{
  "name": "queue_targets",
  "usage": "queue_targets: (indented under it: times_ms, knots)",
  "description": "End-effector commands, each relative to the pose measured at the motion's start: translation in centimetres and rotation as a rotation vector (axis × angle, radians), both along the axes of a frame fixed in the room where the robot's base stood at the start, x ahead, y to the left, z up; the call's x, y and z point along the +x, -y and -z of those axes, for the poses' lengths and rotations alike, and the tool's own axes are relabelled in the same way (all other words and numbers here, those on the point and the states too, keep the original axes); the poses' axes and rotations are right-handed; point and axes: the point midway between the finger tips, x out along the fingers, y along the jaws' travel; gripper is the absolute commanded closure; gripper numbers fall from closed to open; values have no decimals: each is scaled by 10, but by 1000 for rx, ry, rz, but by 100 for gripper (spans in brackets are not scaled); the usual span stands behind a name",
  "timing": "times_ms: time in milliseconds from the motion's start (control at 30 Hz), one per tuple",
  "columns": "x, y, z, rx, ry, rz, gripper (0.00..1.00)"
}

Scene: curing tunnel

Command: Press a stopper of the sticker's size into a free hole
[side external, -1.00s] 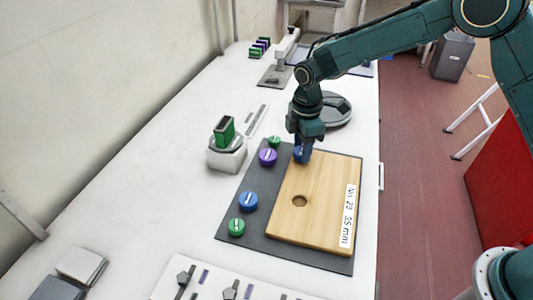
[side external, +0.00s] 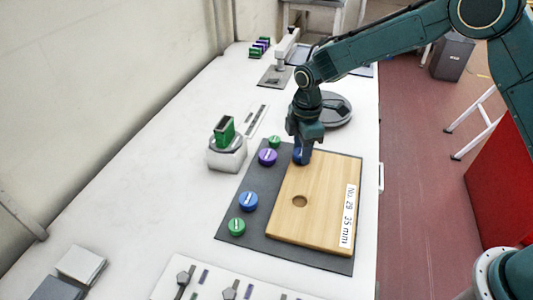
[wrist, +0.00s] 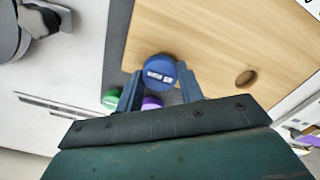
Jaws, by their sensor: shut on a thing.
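One open hole (side external: 300,201) shows in the board, also in the wrist view (wrist: 246,77). My gripper (wrist: 160,82) is shut on a blue stopper (wrist: 158,71) with a white label too small to read surely. In the side view this stopper (side external: 298,156) is at the board's far left corner. Its underside is hidden, so I cannot tell whether it sits in a hole. Another blue stopper (side external: 248,201) stands on the mat.
A purple stopper (side external: 267,157) and two green stoppers, one near (side external: 237,227) and one far (side external: 274,142), stand on the mat (side external: 262,245). A grey-white device with a green block (side external: 225,130) is left of the mat. A control panel (side external: 225,285) lies in front.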

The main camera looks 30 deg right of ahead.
Motion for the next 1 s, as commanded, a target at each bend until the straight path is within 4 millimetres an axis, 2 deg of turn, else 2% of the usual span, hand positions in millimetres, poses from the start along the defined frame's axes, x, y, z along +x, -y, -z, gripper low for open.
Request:
queue_targets:
  times_ms: [1000]
  knots:
    - [0,0,9,0,-1,0,84]
